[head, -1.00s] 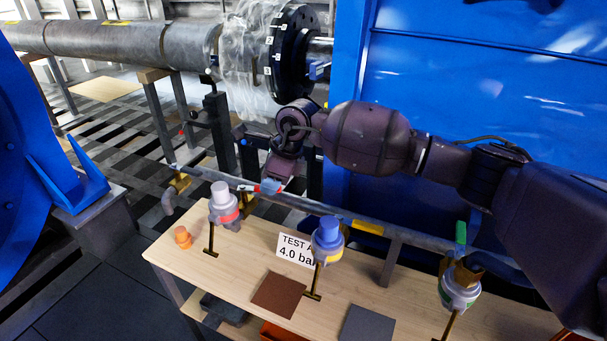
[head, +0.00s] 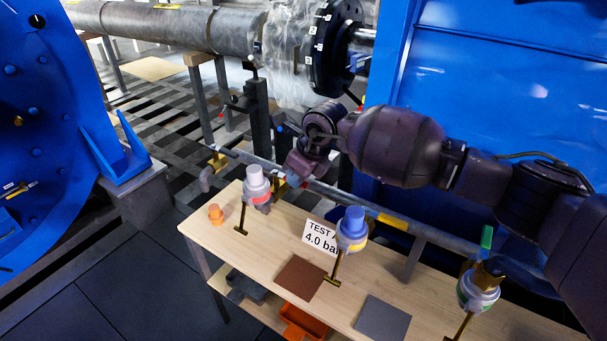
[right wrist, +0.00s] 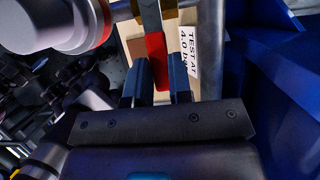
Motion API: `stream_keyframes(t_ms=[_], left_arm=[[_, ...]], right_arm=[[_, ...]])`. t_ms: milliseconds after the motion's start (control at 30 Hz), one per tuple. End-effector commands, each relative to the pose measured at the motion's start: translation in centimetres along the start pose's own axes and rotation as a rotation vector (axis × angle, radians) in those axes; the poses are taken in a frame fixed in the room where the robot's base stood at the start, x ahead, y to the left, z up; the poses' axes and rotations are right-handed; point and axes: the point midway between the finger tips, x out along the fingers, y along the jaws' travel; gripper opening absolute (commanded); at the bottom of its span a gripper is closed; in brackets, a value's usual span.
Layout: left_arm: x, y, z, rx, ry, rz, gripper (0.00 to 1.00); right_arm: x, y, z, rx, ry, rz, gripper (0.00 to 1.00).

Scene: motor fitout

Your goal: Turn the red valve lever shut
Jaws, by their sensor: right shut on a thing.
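The red valve lever (right wrist: 157,62) sits between the two dark fingers of my right gripper (right wrist: 157,85) in the right wrist view. The gripper is shut on it. In the head view my right gripper (head: 293,176) reaches down to the pipe (head: 345,203) behind the bench, just right of the grey-capped regulator (head: 256,180). Only a small red bit of the lever (head: 282,185) shows there; the gripper hides most of it. My left gripper is not in view.
A blue-capped regulator (head: 352,224) and a green lever (head: 487,237) stand farther right along the pipe. A blue wall stands behind my right arm.

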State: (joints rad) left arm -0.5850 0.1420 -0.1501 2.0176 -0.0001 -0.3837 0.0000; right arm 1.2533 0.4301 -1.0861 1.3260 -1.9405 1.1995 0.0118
Motion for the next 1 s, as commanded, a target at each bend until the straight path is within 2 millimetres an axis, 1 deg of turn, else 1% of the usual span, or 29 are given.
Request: stream_keyframes(t_ms=[167,200,367,633,733,867,1000], left_arm=[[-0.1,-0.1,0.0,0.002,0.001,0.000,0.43],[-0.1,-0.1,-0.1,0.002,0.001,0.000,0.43],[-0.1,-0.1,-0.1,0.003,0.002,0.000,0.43],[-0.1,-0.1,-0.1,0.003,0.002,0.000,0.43],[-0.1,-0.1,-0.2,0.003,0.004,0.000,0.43],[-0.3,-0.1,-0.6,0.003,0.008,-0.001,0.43],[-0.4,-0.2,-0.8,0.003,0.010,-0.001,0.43]], right_arm=[[-0.1,0.0,0.1,0.004,-0.002,0.001,0.00],[-0.1,0.0,0.1,0.004,-0.002,0.001,0.21],[-0.1,0.0,0.1,0.003,-0.002,0.001,0.46],[-0.1,0.0,0.0,0.002,-0.001,0.001,0.46],[-0.6,0.0,0.0,0.001,-0.002,0.000,0.46],[-2.2,-0.1,0.1,0.000,-0.004,-0.002,0.46],[-4.8,-0.1,0.1,0.000,-0.004,-0.002,0.46]])
